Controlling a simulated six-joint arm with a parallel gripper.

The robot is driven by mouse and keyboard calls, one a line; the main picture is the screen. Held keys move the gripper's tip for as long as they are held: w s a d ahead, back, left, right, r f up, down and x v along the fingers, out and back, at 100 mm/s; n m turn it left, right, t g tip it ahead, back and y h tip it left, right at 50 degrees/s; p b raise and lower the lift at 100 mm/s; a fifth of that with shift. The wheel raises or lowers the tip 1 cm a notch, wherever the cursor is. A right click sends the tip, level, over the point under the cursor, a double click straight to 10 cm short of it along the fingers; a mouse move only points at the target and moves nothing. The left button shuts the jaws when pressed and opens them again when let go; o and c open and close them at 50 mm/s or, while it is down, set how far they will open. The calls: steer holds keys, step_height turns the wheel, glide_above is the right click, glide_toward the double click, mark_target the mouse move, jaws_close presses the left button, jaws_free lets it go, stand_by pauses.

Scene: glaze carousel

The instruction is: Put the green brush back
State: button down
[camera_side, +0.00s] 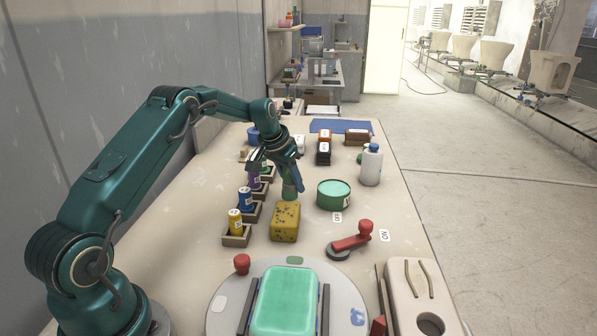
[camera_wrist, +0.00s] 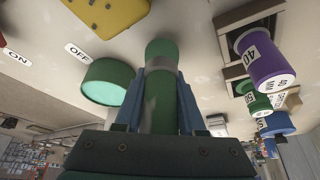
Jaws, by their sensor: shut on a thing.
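My gripper (camera_side: 284,172) points down over the table, left of the round green tub and behind the yellow block. Its blue fingers are shut on the green brush (camera_side: 289,189), which hangs between them and points down; I cannot tell whether its lower end touches the table. In the wrist view, the brush (camera_wrist: 162,49) shows a green end and a grey band between the fingers (camera_wrist: 160,95). A row of small wooden holders (camera_side: 236,240) runs along the left, with labelled yellow, blue (camera_side: 245,198), purple (camera_wrist: 264,62) and green (camera_wrist: 255,103) cylinders. My gripper partly hides the row's far end.
The green tub (camera_side: 333,195) and a white bottle (camera_side: 371,165) stand right of my gripper. A spotted yellow block (camera_side: 285,223) and a red lever (camera_side: 352,237) lie nearer. A turntable (camera_side: 350,295) carries a green slab. Small boxes (camera_side: 324,150) stand at the back.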

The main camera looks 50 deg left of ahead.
steer(key=shift+f, duration=0.95)
steer(key=shift+f, duration=0.1)
steer(key=c, duration=0.5)
jaws_free()
